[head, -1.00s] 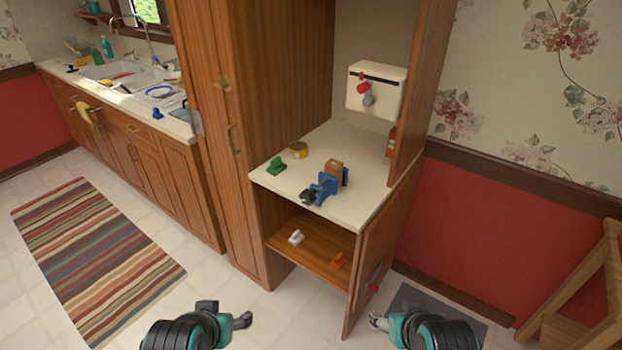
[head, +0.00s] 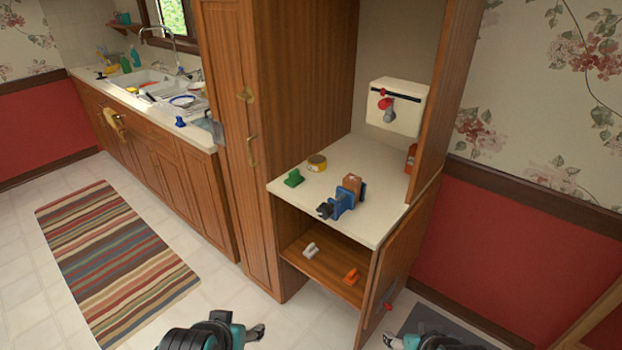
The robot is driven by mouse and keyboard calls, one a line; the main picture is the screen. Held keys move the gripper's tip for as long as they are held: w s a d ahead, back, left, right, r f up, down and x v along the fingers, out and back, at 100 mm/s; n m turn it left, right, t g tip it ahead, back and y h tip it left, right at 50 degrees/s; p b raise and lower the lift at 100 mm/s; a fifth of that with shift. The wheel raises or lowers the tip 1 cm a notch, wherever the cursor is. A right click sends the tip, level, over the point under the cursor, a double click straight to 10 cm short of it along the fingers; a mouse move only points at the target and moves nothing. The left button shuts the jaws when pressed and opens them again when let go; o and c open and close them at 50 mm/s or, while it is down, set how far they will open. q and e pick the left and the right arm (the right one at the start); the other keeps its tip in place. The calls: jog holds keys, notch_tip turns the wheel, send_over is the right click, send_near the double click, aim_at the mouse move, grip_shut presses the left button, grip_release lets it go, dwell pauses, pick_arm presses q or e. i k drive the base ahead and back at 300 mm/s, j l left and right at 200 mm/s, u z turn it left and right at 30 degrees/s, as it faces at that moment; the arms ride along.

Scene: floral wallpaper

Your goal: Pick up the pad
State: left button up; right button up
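I cannot tell for sure which thing is the pad. Small candidates stand in and on the open wooden cabinet: a green item (head: 294,178) on the cream counter (head: 375,165), and a white item (head: 311,250) and an orange item (head: 352,276) on the lower shelf (head: 325,272). My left gripper (head: 256,334) is at the bottom edge, in front of the cabinet and apart from everything. My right gripper (head: 391,341) is at the bottom edge near the open lower door. Both are partly cut off, and nothing shows held in either.
A blue vise (head: 342,204) with a brown block (head: 352,184) and a yellow tape roll (head: 317,161) are on the counter. The open lower door (head: 396,262) stands out on the right. A dark mat (head: 425,321) and striped rug (head: 115,262) lie on the floor.

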aim_at(294, 179)
jog(key=i+j+z, duration=0.2)
jog(key=j, duration=0.15)
jog(key=i+j+z, duration=0.2)
jog(key=j, duration=0.2)
jog(key=i+j+z, duration=0.2)
jog(key=j, duration=0.2)
